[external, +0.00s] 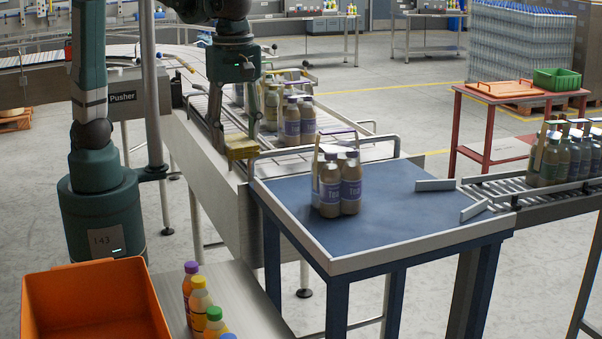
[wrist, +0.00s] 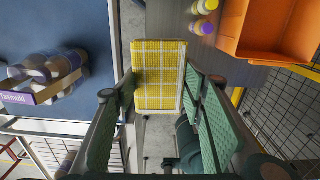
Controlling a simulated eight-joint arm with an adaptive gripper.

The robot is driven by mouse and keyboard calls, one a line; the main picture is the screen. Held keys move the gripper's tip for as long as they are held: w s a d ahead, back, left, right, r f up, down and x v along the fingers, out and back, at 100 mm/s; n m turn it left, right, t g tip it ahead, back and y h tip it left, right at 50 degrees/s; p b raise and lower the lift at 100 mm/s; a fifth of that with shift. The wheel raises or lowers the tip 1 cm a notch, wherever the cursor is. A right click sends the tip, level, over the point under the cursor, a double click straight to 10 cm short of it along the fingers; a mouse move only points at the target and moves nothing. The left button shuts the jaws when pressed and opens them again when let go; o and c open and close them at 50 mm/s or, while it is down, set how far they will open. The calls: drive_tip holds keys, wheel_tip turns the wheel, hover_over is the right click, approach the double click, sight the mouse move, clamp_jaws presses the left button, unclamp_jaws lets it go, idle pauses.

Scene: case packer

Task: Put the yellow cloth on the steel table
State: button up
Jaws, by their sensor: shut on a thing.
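The yellow cloth (external: 242,150) is a folded block held between the fingertips of my gripper (external: 236,144), above the near end of the conveyor. In the wrist view the cloth (wrist: 160,72) shows a yellow and white check and fills the gap between the green finger pads of my gripper (wrist: 158,88). The steel table (external: 240,297) is the grey surface at the bottom of the external view, below and in front of my gripper. It also shows at the top of the wrist view (wrist: 228,48). The cloth is in the air, apart from that table.
Several juice bottles (external: 199,300) and an orange bin (external: 95,305) are at the steel table's left side. A blue-topped table (external: 400,200) with brown bottles (external: 340,185) stands to the right. The conveyor (external: 345,152) carries more bottles. The steel table's right part is clear.

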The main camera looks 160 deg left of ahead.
hover_over(245, 298)
wheel_tip(245, 298, down, 29)
drive_tip(key=shift+f, duration=0.1)
idle(0.5)
drive_tip(key=shift+f, duration=2.9)
drive_tip(key=shift+f, duration=2.05)
drive_tip(key=shift+f, duration=0.2)
drive_tip(key=o, duration=0.9)
drive_tip(key=shift+r, duration=0.2)
